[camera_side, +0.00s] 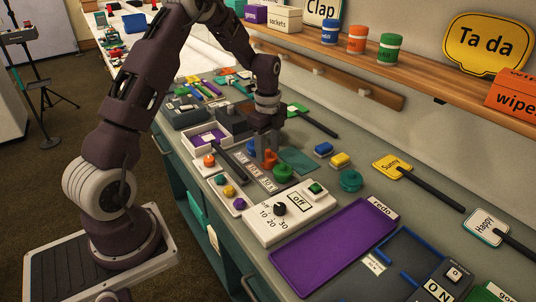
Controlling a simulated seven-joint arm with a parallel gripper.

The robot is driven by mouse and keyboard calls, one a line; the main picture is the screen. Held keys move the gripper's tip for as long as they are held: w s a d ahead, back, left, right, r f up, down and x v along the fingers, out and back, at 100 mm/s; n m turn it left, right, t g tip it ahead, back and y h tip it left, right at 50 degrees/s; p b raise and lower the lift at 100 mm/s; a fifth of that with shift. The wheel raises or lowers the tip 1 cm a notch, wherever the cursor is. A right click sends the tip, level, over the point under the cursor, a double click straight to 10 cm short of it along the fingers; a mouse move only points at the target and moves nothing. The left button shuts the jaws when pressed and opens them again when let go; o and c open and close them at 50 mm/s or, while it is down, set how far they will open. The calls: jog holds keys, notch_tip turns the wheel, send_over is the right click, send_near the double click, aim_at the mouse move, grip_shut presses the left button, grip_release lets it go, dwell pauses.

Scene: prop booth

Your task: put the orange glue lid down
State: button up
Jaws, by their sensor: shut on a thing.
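My gripper (268,152) points down over the middle of the bench. It is shut on a small orange piece, the orange glue lid (268,158), which shows low between the fingers and is partly hidden by them. I cannot tell whether the lid touches anything below. A green round piece (283,173) is just in front of it, and a blue piece (251,147) is just to its left. An orange-labelled pot (357,39) stands on the shelf between a blue one (328,31) and a green one (389,48).
A teal mat (300,161) lies right of my gripper, near a teal round piece (350,181) and blue and yellow blocks (340,159). A white panel with a dial (287,215) and an empty purple tray (335,245) are in front. The shelf (420,79) overhangs behind.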

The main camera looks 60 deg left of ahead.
jog(key=shift+r, duration=0.1)
notch_tip(320, 180, up, 9)
jog(key=shift+w+f, duration=0.1)
jog(key=shift+w, duration=0.05)
jog(key=w, duration=0.4)
send_near(297, 159)
notch_tip(297, 159, down, 6)
jog(key=shift+f, duration=0.1)
jog(key=shift+f, duration=0.1)
jog(key=o, duration=1.3)
